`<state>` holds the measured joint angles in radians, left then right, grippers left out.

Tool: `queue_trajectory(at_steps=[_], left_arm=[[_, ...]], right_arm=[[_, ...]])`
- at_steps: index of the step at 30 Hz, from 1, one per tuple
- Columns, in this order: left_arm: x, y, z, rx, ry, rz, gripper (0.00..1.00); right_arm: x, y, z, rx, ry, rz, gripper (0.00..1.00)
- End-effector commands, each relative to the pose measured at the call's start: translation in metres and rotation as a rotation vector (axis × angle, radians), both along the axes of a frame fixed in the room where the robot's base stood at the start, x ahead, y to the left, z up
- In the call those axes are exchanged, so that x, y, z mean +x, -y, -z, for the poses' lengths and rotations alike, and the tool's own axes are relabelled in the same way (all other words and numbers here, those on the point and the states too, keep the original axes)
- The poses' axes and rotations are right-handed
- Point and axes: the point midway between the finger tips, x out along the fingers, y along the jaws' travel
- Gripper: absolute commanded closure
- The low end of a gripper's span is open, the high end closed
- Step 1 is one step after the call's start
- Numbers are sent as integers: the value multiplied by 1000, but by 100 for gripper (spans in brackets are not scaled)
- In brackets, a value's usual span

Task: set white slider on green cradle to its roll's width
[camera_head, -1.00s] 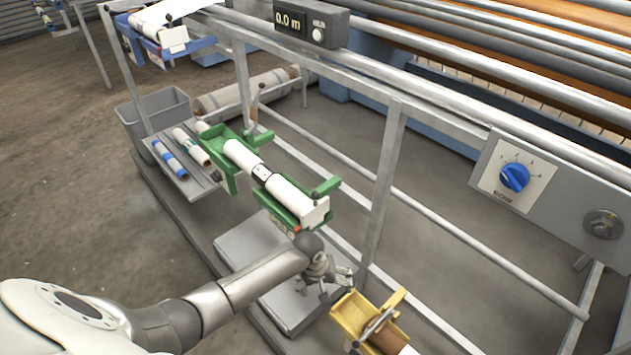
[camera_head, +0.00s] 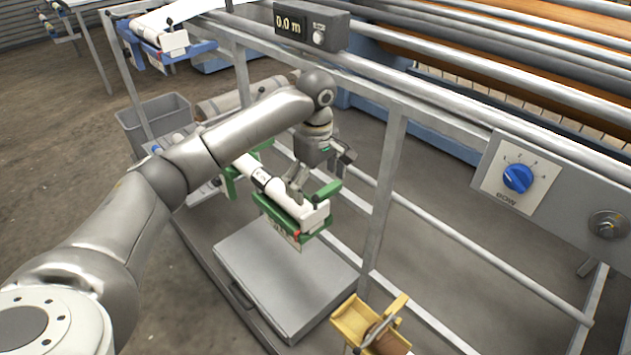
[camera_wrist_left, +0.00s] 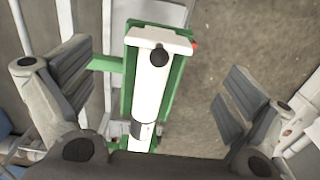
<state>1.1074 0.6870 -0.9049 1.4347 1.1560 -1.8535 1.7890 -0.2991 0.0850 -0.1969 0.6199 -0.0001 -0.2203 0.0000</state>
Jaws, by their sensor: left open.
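The green cradle (camera_head: 274,211) hangs on the frame and holds a white roll (camera_head: 246,166) with a dark band around it. The white slider (camera_head: 315,215) sits at the cradle's near end, with a black knob on top; it also shows at the top of the left wrist view (camera_wrist_left: 178,40). My left gripper (camera_head: 318,178) is open and points down above the slider's end of the cradle. In the left wrist view its fingers stand wide apart on both sides of the cradle, touching nothing. My right gripper is out of view.
A grey case (camera_head: 283,270) lies below the cradle. A yellow cradle (camera_head: 352,318) is at the bottom, a blue cradle (camera_head: 150,45) at upper left. A frame post (camera_head: 388,190) stands right of the gripper. A panel with a blue knob (camera_head: 518,178) is farther right.

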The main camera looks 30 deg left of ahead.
Motion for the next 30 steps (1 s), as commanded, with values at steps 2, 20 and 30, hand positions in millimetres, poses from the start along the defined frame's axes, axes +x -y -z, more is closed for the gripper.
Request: queue_trajectory(at_steps=[2, 20, 30], left_arm=[[0, -3, 0, 2, -2, -16, 0], [0, -3, 91, 2, -2, -16, 0], [0, -2, 106, 1, 0, -14, 0]], right_arm=[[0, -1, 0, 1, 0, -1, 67], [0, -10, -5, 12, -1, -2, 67], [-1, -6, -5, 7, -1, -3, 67]])
